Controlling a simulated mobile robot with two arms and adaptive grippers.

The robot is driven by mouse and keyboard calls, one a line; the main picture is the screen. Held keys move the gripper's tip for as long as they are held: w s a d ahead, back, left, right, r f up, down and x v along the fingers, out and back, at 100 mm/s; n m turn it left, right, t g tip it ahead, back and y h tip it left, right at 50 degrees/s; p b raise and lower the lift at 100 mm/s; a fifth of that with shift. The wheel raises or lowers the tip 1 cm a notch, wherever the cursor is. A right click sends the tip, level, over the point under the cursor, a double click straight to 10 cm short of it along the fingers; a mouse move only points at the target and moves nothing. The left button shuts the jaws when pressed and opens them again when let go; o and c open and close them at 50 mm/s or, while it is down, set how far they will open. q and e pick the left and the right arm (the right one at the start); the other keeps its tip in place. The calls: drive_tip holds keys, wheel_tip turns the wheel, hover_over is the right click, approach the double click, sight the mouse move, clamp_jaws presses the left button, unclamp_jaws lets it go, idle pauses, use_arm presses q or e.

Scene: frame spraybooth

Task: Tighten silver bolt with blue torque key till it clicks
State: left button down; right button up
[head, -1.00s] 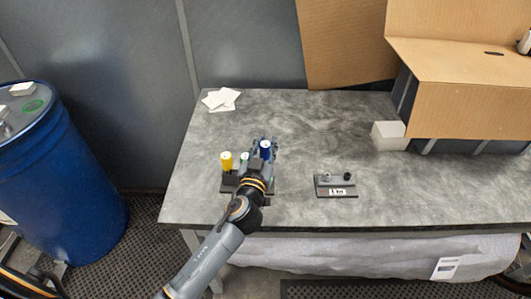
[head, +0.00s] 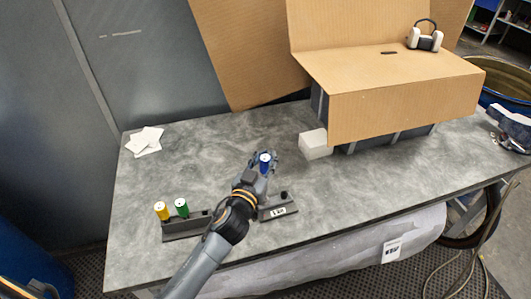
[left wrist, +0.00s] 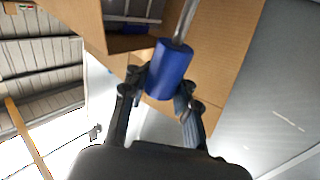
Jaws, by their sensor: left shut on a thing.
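My left gripper (head: 261,166) is shut on the blue torque key (head: 265,158). In the left wrist view the key's blue handle (left wrist: 171,68) sits between the two fingers, and its metal shaft runs out past the top edge. In the head view, the gripper and key appear over the back left of the small grey bolt block (head: 275,211). A black bolt (head: 284,195) shows on the block's right. The silver bolt is hidden behind my gripper and wrist. I cannot tell whether the key tip touches it. My right gripper is not in view.
A dark rack (head: 185,231) holds a yellow key (head: 161,210) and a green key (head: 182,207), left of my arm. A white box (head: 315,145) and a large cardboard box (head: 400,102) stand behind to the right. White cards (head: 146,140) lie at back left. The table's middle left is clear.

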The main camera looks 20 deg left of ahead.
sight(266, 169)
use_arm(q)
drive_tip(key=shift+s, duration=0.15)
drive_tip(key=shift+f+n+y+b, duration=0.1)
drive_tip(key=shift+n+y+b, duration=0.2)
drive_tip(key=shift+y+b, duration=0.35)
drive_tip(key=f+b, duration=0.2)
drive_tip(key=shift+w+b, duration=0.2)
drive_tip(key=shift+b, duration=0.1)
drive_tip(key=shift+f+b, duration=1.15)
drive_tip(key=shift+f, duration=0.1)
drive_tip(key=shift+a+f+b, duration=0.1)
drive_tip(key=shift+f+b, duration=0.8)
drive_tip(key=shift+f, duration=0.2)
